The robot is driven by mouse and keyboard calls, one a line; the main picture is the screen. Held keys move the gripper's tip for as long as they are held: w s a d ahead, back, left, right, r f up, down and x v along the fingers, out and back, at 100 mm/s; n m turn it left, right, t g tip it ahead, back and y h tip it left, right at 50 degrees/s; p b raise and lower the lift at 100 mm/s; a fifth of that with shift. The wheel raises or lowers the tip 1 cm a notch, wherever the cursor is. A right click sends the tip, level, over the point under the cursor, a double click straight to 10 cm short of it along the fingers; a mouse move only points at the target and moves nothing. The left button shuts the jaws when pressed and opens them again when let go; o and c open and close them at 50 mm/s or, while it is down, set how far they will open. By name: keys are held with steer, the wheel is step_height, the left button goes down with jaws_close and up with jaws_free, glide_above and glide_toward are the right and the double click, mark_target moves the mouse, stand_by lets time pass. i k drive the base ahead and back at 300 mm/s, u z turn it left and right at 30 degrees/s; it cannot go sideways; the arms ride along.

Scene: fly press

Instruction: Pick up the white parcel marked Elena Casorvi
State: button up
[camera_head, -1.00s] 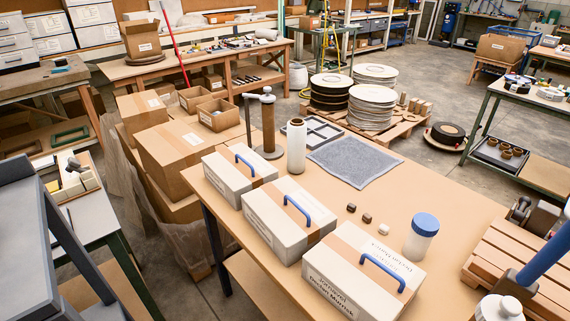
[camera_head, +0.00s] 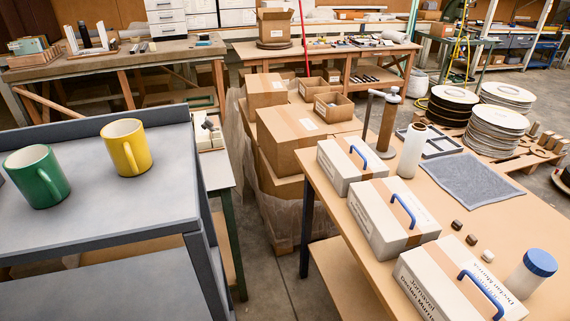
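Three white parcels with brown tape bands and blue handles stand in a row along the left edge of the wooden table (camera_head: 450,215). The far parcel (camera_head: 334,172) is the smallest in view. The middle parcel (camera_head: 372,222) has print on its side too small to read. The near parcel (camera_head: 415,290) has larger dark print on its side and top. I cannot read the name Elena Casorvi on any of them. All three handles are free. My gripper is not in view.
A grey mat (camera_head: 472,180), a white bottle (camera_head: 411,152), a blue-lidded jar (camera_head: 530,272) and small blocks share the table. A grey bench (camera_head: 90,220) at left holds a green mug (camera_head: 36,177) and a yellow mug (camera_head: 125,147). Cardboard boxes (camera_head: 300,130) stand behind a narrow floor gap.

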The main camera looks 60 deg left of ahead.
mark_target(346, 162)
steer(key=u, duration=1.9)
